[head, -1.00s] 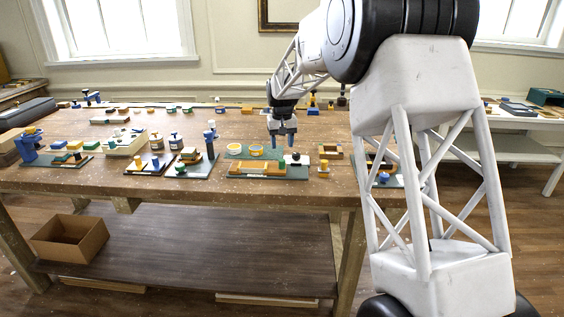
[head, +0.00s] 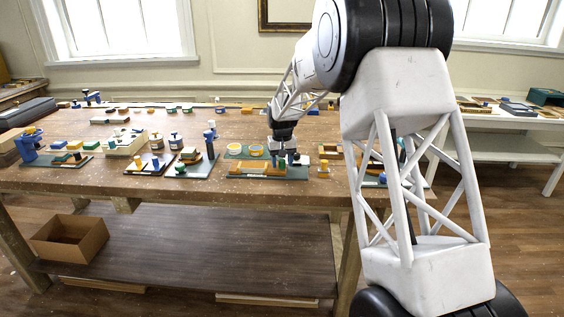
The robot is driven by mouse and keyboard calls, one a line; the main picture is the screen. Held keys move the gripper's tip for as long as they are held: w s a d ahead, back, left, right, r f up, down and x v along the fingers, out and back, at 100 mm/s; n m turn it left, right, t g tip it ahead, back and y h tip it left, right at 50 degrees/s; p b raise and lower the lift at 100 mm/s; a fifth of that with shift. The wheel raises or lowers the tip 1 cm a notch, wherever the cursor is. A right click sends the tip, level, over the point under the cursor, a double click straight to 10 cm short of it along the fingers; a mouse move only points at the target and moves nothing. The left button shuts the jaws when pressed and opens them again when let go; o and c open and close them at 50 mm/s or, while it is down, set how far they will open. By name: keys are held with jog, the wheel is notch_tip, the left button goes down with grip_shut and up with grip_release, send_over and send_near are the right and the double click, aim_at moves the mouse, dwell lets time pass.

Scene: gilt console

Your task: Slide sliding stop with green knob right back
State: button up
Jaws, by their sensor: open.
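My gripper (head: 282,158) is open, fingers pointing down, over the right part of a dark grey-green board (head: 240,176) near the table's front edge. On that board is an orange-brown wooden fixture (head: 248,168) with small green parts. The green knob of the sliding stop is too small to make out surely; it may be hidden at my fingers. Whether my fingers touch anything cannot be told. A white block (head: 300,159) with a dark knob stands just right of the fingers.
Two yellow round pieces (head: 256,150) sit on a green board just behind. A small wooden frame (head: 330,151) and a small yellow-topped piece (head: 323,169) stand to the right. Boards with blue- and yellow-knobbed fixtures (head: 150,167) fill the left.

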grip_shut()
jog(key=shift+d, duration=1.8)
grip_release()
notch_tip(320, 180, up, 8)
jog(key=shift+f, duration=0.15)
